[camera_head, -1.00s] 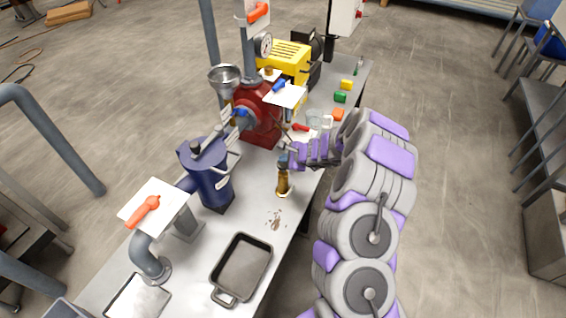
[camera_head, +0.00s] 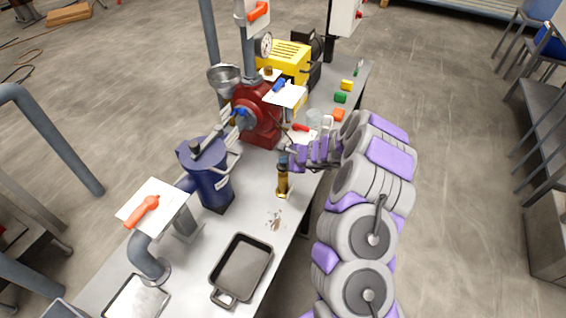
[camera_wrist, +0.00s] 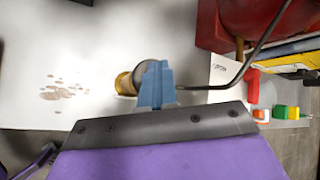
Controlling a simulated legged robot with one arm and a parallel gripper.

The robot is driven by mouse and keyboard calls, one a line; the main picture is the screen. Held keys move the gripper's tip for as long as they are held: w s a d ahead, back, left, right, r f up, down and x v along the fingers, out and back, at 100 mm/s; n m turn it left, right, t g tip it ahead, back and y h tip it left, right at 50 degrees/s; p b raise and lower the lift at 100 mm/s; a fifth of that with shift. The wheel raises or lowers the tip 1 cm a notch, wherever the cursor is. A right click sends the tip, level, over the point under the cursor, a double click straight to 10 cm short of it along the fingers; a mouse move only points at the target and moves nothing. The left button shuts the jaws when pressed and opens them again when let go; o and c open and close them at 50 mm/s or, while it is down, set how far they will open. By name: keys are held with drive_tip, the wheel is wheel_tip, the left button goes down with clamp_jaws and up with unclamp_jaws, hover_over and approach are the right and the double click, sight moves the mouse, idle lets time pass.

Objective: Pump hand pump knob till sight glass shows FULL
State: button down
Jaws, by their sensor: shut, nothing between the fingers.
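A short amber cylinder with a dark top (camera_head: 283,184) stands upright near the table's right edge, and it also shows in the wrist view (camera_wrist: 125,84). I cannot tell whether it is the hand pump or the sight glass. My gripper (camera_head: 284,158) is at its top, with its blue fingers (camera_wrist: 155,85) shut and partly covering it in the wrist view. I cannot tell whether they touch it. A thin dark rod (camera_wrist: 215,86) runs from beside the fingers toward a red body. No knob can be made out clearly, and no FULL reading is legible.
A blue vessel (camera_head: 207,180) stands left of my gripper, with a red pump-like body (camera_head: 257,118) behind. A black tray (camera_head: 242,268) and brown spots (camera_head: 275,220) are in front. Several coloured blocks (camera_head: 340,98) lie at the back right. Open floor is right of my arm.

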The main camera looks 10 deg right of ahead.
drive_tip(key=shift+f, duration=0.8)
idle(0.7)
drive_tip(key=shift+r, duration=0.1)
drive_tip(key=shift+r+p, duration=1.65)
drive_tip(key=shift+r, duration=0.6)
wheel_tip(320, 180, up, 5)
drive_tip(key=p, duration=0.3)
drive_tip(key=shift+p, duration=0.35)
drive_tip(key=shift+d, duration=0.1)
idle(2.1)
